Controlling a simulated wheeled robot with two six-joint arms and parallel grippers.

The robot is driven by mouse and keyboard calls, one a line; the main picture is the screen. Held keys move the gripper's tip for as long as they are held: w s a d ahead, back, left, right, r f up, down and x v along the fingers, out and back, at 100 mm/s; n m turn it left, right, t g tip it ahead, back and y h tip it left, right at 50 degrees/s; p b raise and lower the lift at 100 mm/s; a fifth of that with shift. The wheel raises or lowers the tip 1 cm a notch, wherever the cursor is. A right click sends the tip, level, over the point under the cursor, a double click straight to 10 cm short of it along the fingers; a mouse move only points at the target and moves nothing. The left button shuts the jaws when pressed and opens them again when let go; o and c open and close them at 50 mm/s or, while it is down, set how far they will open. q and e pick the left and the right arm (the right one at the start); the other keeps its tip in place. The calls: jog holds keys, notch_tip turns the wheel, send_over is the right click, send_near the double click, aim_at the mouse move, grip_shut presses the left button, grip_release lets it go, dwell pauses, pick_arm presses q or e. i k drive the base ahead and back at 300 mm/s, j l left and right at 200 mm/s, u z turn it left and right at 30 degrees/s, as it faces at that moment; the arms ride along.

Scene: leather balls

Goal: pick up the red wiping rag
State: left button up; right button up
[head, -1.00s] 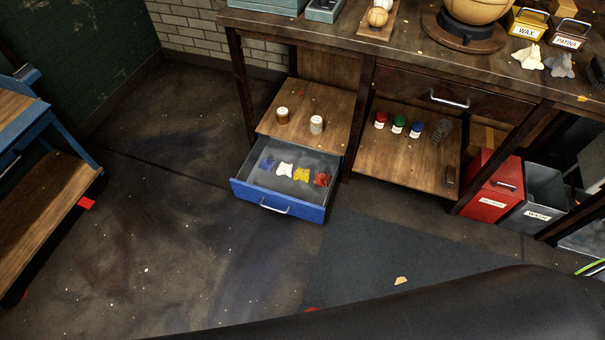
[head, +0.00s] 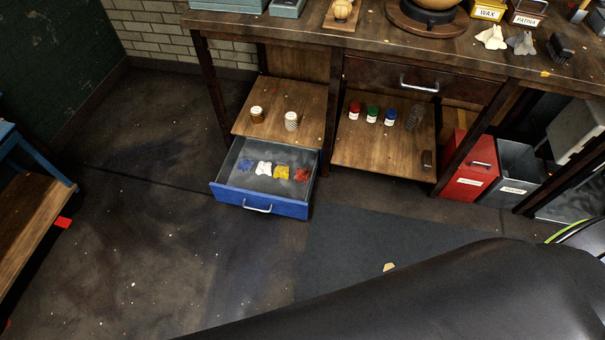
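The red wiping rag (head: 302,174) lies crumpled at the right end of a row of rags in the open blue drawer (head: 229,194). A yellow rag (head: 281,172) is just left of it, then a white rag (head: 264,168) and a blue rag (head: 245,165). The drawer is pulled out below the workbench's left shelf, near the floor. Neither of my grippers is in the head view. A large dark part fills the lower right of the picture.
The workbench (head: 300,35) stands above, with a closed drawer (head: 420,82) and a lower shelf (head: 380,150) holding small jars. A red bin (head: 470,178) and a grey bin (head: 512,182) stand at right. A blue-framed step (head: 30,215) is at left. The floor before the drawer is clear.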

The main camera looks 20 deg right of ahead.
aim_at(301, 175)
jog(key=z, duration=2.1)
jog(key=u, duration=1.5)
jog(key=j+z, duration=0.1)
jog(key=z, duration=0.4)
jog(key=i+j+z, duration=0.1)
jog(key=z, duration=0.4)
jog(key=j+z, duration=0.1)
jog(key=z, duration=0.35)
jog(key=j+z, duration=0.2)
jog(key=j, duration=0.25)
jog(key=k+j+z, duration=0.1)
jog(key=j+z, duration=0.15)
jog(key=j, duration=0.15)
jog(key=k+j+z, duration=0.2)
jog(key=j, duration=0.25)
jog(key=j+z, duration=0.2)
jog(key=j, duration=0.2)
jog(key=k+j+z, duration=0.25)
jog(key=j, duration=0.15)
jog(key=k+j+z, duration=0.2)
jog(key=j, duration=0.15)
jog(key=i, duration=0.1)
